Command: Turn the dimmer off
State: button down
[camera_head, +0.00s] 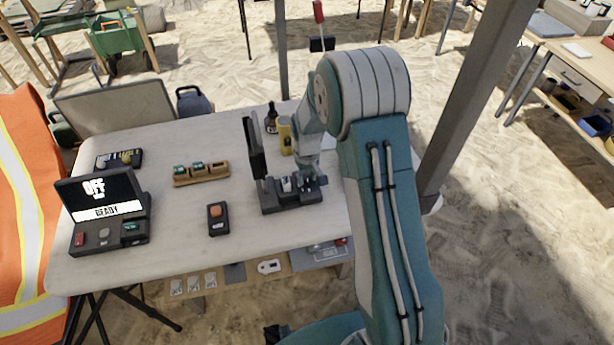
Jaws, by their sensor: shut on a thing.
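My gripper (312,185) points down at the right end of a dark device (284,205) with an upright panel. It is shut on a small part there that the fingers mostly hide. I cannot tell for sure whether this device is the dimmer. A dark console (112,243) at the table's left has a screen (98,195) reading "OFF" and "READY". Its base carries a red, a grey and a green part. A small black box with an orange-red button (215,211) lies between the console and the dark device.
A wooden holder (201,176) with green-topped pieces and a dark tray (119,159) lie on the table (175,240). A dark bottle (271,118) and a yellow can (285,137) stand behind the dark device. A grey post (470,100) rises right of my arm.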

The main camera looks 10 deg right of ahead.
aim_at(306, 178)
dwell(0.4)
jog(key=shift+c, duration=1.9)
grip_release()
jog(key=shift+f, duration=0.1)
notch_tip(306, 178, up, 12)
jog(key=shift+w+a, duration=0.1)
